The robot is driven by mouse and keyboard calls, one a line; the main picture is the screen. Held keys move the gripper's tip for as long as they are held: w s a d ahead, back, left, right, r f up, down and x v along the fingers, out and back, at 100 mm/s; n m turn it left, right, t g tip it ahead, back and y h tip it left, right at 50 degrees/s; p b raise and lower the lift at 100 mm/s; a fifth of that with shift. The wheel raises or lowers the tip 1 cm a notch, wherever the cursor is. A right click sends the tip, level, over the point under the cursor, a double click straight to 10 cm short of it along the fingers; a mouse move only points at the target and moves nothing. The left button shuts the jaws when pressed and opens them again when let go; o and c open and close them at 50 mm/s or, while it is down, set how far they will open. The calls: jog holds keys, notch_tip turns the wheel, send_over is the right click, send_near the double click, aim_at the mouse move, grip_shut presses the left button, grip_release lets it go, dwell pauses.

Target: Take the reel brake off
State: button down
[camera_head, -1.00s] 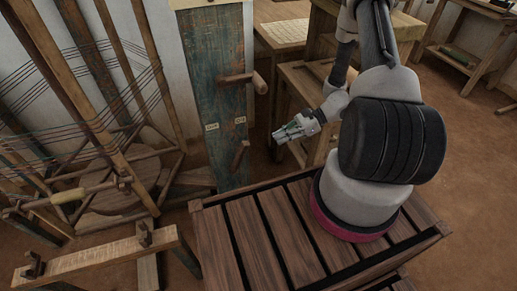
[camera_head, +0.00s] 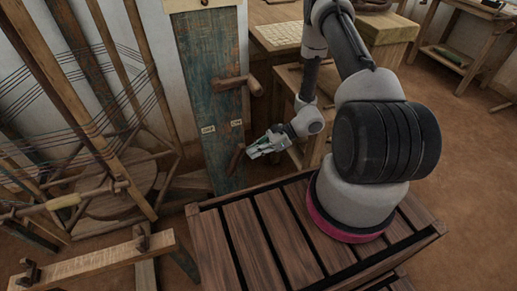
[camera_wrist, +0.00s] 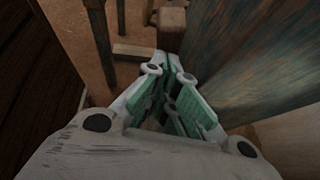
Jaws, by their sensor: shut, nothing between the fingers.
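A worn blue-green upright board (camera_head: 208,95) stands left of centre in the head view. A short wooden lever (camera_head: 235,161), apparently the reel brake, sits low on it, its top tilted right. Two small pale labels (camera_head: 208,130) are above the lever, too small to read surely. My gripper (camera_head: 250,154) is shut and empty, just right of the lever; I cannot tell whether they touch. In the wrist view the gripper (camera_wrist: 168,66) points at a brown wooden piece (camera_wrist: 171,26), perhaps the lever's end, with the board (camera_wrist: 245,65) on the right.
A thicker wooden crank handle (camera_head: 238,84) sticks out of the board above my gripper. A wooden reel frame with threads (camera_head: 90,130) stands at the left. A slatted wooden platform (camera_head: 245,235) lies below my arm. A wooden stand (camera_head: 285,95) is close behind the gripper.

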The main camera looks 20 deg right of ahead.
aim_at(240, 148)
jog(key=shift+a+r, duration=0.1)
jog(key=a+r+h, duration=0.1)
jog(key=a, duration=0.1)
jog(key=a+h, duration=0.1)
jog(key=a, duration=0.1)
jog(key=a+r+h, duration=0.1)
jog(key=a+h, duration=0.1)
jog(key=shift+a+r, duration=0.4)
jog(key=shift+a, duration=1.55)
jog(key=a+r+v, duration=0.1)
jog(key=v, duration=0.8)
jog(key=shift+r, duration=0.45)
jog(key=shift+d, duration=0.1)
